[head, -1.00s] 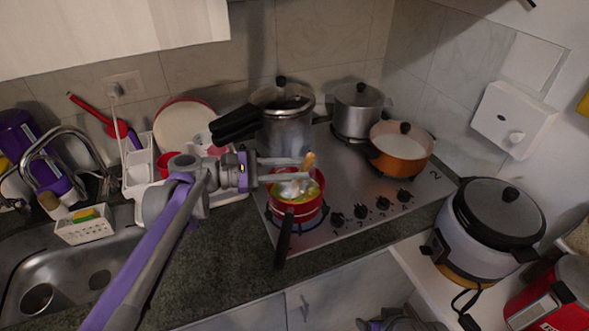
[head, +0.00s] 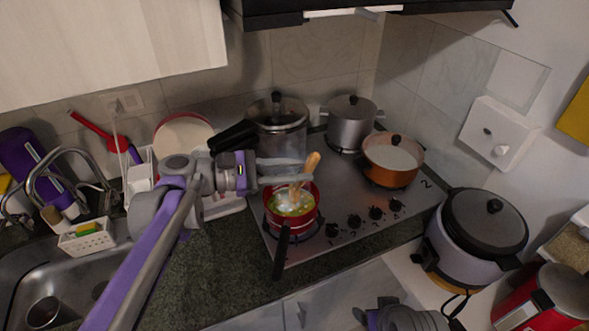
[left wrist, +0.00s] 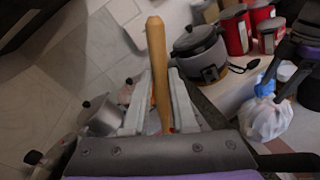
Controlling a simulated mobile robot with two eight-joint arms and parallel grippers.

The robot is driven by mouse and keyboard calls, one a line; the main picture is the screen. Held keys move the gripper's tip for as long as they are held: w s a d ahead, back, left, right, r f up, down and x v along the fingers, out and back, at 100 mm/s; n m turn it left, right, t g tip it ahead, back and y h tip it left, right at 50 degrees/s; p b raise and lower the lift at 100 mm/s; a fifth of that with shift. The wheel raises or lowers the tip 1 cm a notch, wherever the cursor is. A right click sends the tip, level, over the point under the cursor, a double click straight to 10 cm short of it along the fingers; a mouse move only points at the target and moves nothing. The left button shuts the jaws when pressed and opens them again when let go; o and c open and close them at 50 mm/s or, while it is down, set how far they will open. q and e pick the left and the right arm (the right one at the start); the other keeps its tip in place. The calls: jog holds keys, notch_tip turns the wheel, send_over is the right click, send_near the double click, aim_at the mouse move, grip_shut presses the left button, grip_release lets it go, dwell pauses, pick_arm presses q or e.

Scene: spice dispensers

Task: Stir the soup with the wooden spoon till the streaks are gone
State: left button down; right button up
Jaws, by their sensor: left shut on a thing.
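The red pot (head: 293,223) stands on the front left of the stove, its dark handle pointing toward me. Yellow-green soup (head: 281,204) with pale patches or streaks shows inside. The wooden spoon (head: 311,164) leans to the upper right with its lower end in the pot; the tip is hidden in the soup. My left gripper (head: 303,171) is above the pot, shut on the spoon handle. In the left wrist view the handle (left wrist: 157,62) rises between the fingers. Part of my right arm's end (head: 395,316) shows at the bottom edge; its fingers cannot be made out.
A pressure cooker (head: 278,134), a steel pot (head: 347,124) and an orange pan (head: 391,170) stand behind and right on the stove (head: 340,205). A rice cooker (head: 455,258) stands at right. The sink (head: 25,268) and a dish rack are at left.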

pick_arm(q)
jog(key=shift+s+r, duration=0.1)
dwell(0.3)
pick_arm(e)
jog(key=shift+r, duration=0.1)
pick_arm(q)
notch_tip(320, 180, up, 5)
jog(key=shift+p, duration=1.2)
pick_arm(e)
jog(key=r, duration=0.1)
jog(key=w+r, duration=0.2)
jog(key=shift+r, duration=0.25)
jog(key=shift+s, duration=0.15)
